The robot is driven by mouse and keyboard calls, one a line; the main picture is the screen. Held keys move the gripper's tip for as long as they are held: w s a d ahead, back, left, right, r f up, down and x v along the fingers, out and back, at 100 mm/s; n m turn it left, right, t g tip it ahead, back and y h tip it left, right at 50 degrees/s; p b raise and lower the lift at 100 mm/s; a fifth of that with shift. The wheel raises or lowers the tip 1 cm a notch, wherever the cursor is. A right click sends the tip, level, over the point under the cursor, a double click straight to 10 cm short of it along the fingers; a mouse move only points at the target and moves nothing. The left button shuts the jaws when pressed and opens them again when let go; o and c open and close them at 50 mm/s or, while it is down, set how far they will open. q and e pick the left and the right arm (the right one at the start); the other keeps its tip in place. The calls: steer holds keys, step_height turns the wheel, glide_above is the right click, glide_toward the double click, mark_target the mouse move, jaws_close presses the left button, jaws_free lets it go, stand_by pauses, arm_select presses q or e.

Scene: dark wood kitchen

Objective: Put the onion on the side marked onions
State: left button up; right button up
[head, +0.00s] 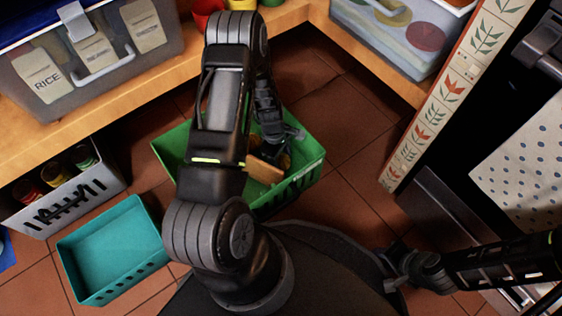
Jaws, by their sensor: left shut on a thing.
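A green crate (168,152) stands on the tiled floor in the middle of the head view. My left gripper (273,153) reaches down into its right part and is shut on a small orange-brown thing (285,161), which looks like the onion and is mostly hidden by the fingers. A tan, flat-faced piece (265,171) shows just below the fingers; I cannot tell what it is. A pale label (306,176) is on the crate's right rim, too small to read. My arm hides the crate's middle. My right gripper (391,268) is low at the right, away from the crate.
An empty teal basket (112,250) stands on the floor at left, below a grey bin (68,199) of jars. A wooden shelf (150,75) with a clear box (95,60) is behind. A tiled panel (450,90) and dark appliance are at right. Floor right of the crate is clear.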

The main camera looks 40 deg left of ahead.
arm_select(q)
steer(key=shift+f, duration=0.45)
steer(key=shift+f, duration=0.1)
steer(key=o, duration=1.5)
steer(key=r+p, duration=0.1)
steer(key=r, duration=0.3)
steer(key=a+r+p, duration=0.1)
steer(key=r+p, duration=0.1)
steer(key=r, duration=0.2)
steer(key=r+p, duration=0.2)
steer(key=r, duration=0.2)
steer(key=shift+s+a, duration=0.1)
steer(key=shift+a, duration=0.3)
